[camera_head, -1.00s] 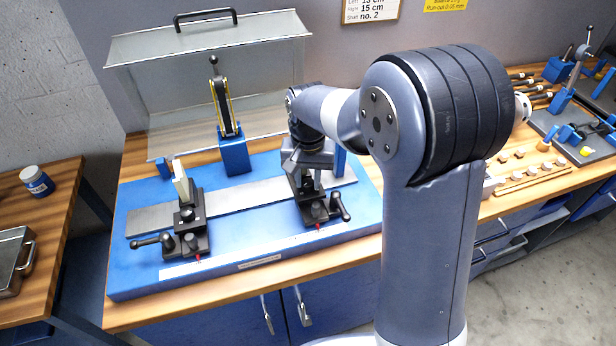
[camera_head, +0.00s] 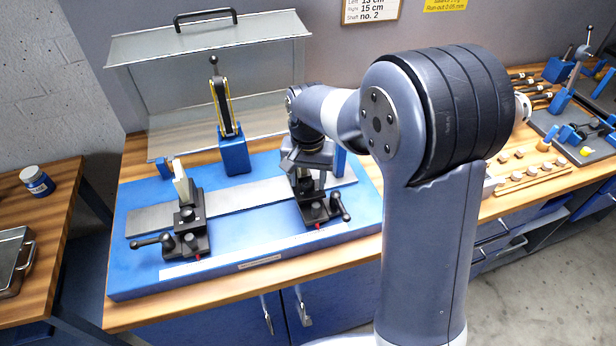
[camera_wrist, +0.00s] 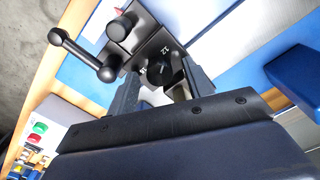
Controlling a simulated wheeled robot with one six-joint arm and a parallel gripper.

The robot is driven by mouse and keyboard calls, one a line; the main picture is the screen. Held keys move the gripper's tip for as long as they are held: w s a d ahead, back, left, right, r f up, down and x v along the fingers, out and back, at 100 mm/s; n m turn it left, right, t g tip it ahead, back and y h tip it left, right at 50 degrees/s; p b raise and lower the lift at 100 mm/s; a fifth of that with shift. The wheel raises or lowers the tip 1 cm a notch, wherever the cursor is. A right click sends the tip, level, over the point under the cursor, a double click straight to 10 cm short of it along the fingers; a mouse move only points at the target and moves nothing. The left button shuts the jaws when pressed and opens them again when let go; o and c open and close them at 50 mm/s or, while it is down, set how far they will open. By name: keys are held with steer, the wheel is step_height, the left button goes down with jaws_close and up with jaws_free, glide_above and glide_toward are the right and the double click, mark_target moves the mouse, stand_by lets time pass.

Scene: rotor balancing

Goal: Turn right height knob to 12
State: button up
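The right height knob (camera_wrist: 160,72) is a black round knob on the black right support (camera_wrist: 148,47). My gripper (camera_wrist: 160,68) is open in the wrist view, one finger on each side of the knob, with small gaps seeming to remain. In the head view my gripper (camera_head: 307,170) is over the right support (camera_head: 318,213) and hides its knob. The left support (camera_head: 187,215) stands apart, with a pale upright plate.
The right support's lever handle (camera_wrist: 80,55) sticks out beside my gripper. A blue post (camera_wrist: 296,78) stands on the other side. Both supports sit on a blue base (camera_head: 245,240). A clear guard (camera_head: 185,95) is raised behind. A tall blue stand (camera_head: 235,155) is between the supports.

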mark_target(308, 182)
step_height(308, 182, up, 11)
steer(key=shift+b, duration=0.35)
stand_by(0.3)
steer(key=shift+f, duration=0.2)
step_height(308, 182, down, 11)
steer(key=shift+r+p, duration=0.1)
steer(key=shift+p, duration=0.3)
stand_by(0.5)
